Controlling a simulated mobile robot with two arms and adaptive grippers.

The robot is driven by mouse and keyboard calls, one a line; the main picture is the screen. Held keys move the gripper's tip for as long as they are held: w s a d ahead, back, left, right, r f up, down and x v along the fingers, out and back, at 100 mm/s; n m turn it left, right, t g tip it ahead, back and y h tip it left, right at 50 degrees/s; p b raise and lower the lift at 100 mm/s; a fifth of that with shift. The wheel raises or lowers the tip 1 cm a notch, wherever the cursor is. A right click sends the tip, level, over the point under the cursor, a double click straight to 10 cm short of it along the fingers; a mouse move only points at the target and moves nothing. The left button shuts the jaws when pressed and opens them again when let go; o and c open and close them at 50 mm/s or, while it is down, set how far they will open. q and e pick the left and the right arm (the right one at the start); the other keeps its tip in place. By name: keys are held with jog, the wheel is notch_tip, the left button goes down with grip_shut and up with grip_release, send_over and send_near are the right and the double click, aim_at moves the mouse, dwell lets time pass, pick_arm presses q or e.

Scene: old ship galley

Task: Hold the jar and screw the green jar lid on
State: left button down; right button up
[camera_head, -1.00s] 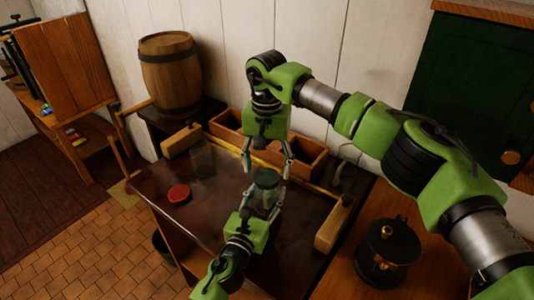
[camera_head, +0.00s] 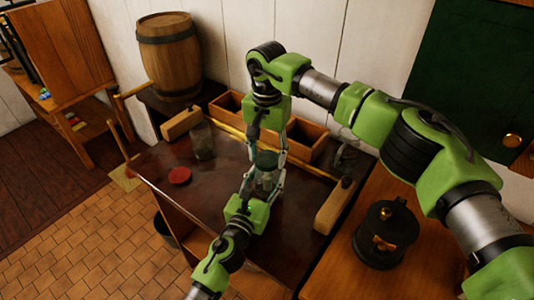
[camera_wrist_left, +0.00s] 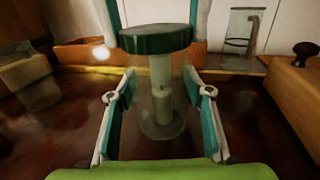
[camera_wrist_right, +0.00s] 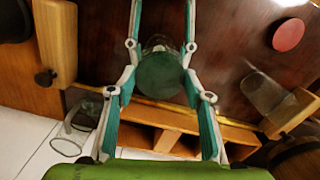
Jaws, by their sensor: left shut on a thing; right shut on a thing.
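The glass jar (camera_wrist_left: 150,105) stands upright on the dark table, with a pale candle-like thing (camera_wrist_left: 164,112) showing inside it. The green lid (camera_wrist_left: 156,40) is on top of the jar's mouth; how far it is threaded cannot be told. It also shows from above in the right wrist view (camera_wrist_right: 160,74). My left gripper (camera_wrist_left: 160,95) is shut on the jar's sides from the near side. My right gripper (camera_wrist_right: 160,75) points down over the jar and is shut on the green lid. In the head view the right gripper (camera_head: 268,152) partly hides the lid.
A red lid (camera_head: 180,176) lies on the table at left, near another glass jar (camera_head: 202,140). A wooden box with compartments (camera_head: 305,140) stands behind. Wooden blocks (camera_head: 334,205) flank the table edges. A black canister (camera_head: 387,232) stands at right.

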jog(key=m, duration=0.9)
jog(key=shift+m, duration=0.4)
jog(key=m, duration=0.4)
jog(key=shift+f, duration=0.1)
jog(key=m, duration=2.1)
jog(key=shift+w+m, duration=0.1)
jog(key=shift+m, duration=0.3)
jog(key=o, duration=1.3)
